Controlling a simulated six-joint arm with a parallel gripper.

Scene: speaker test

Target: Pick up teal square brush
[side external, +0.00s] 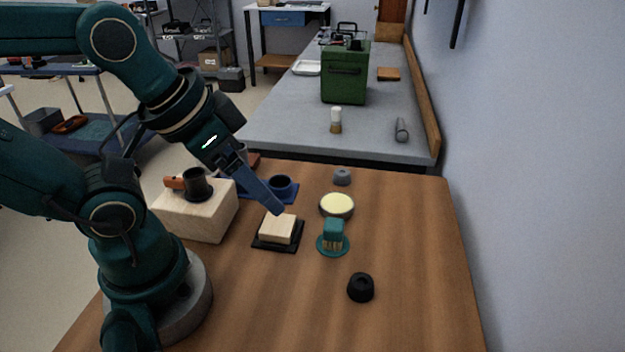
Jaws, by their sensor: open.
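My gripper (277,209) has blue fingers and is to the left of the brush, above and behind a pale wooden block. It is open and apart from the brush. From this side the fingers overlap, so the gap between them is hidden.
The pale block (277,229) sits on a black tray (264,244). A yellow-topped round tin (337,205) stands just behind the brush. A black knob-like piece (361,288) is in front. The table's front right is clear.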

